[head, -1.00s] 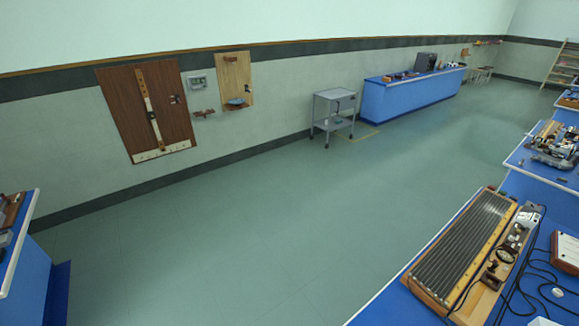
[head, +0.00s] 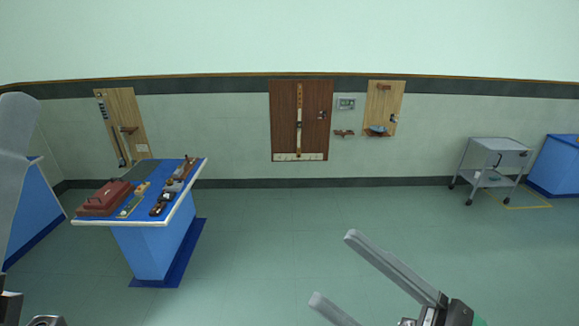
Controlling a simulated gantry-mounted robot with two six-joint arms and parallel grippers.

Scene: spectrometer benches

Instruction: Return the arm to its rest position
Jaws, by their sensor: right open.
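My right gripper (head: 333,268) shows at the bottom of the head view, right of centre. Its two grey fingers are spread apart and point up and to the left. Nothing is between them, and it touches nothing that I can see. Its wrist is cut off by the bottom edge. Grey and dark parts of my own arm show along the left edge and in the bottom left corner. No left fingers can be made out there.
A blue bench (head: 152,250) with a red-brown case (head: 105,198) and small instruments stands at the left. Wall boards, including a dark wooden one (head: 285,120), hang ahead. A grey trolley (head: 492,178) stands at the right. The green floor (head: 270,225) between is clear.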

